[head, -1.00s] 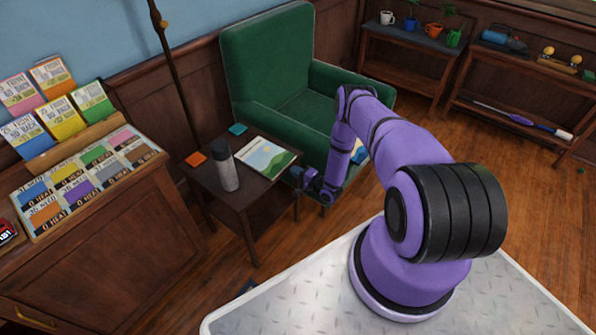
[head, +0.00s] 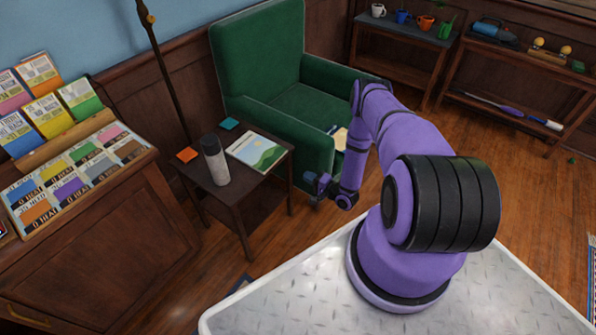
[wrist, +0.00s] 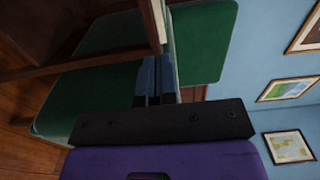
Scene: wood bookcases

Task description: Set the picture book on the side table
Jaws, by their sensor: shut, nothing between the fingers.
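The picture book (head: 258,151), with a green and pale landscape cover, lies flat on the dark wood side table (head: 241,184). It rests near the table's right side and looks fully supported. My gripper (head: 314,186) is right of the table, apart from the book and in front of the green armchair. In the wrist view my gripper's dark blue fingers (wrist: 156,78) are together with nothing between them. A thin pale edge beside brown wood shows just beyond them there; I cannot tell whether it is the book.
A display counter (head: 95,235) is left. Floor at right is open.

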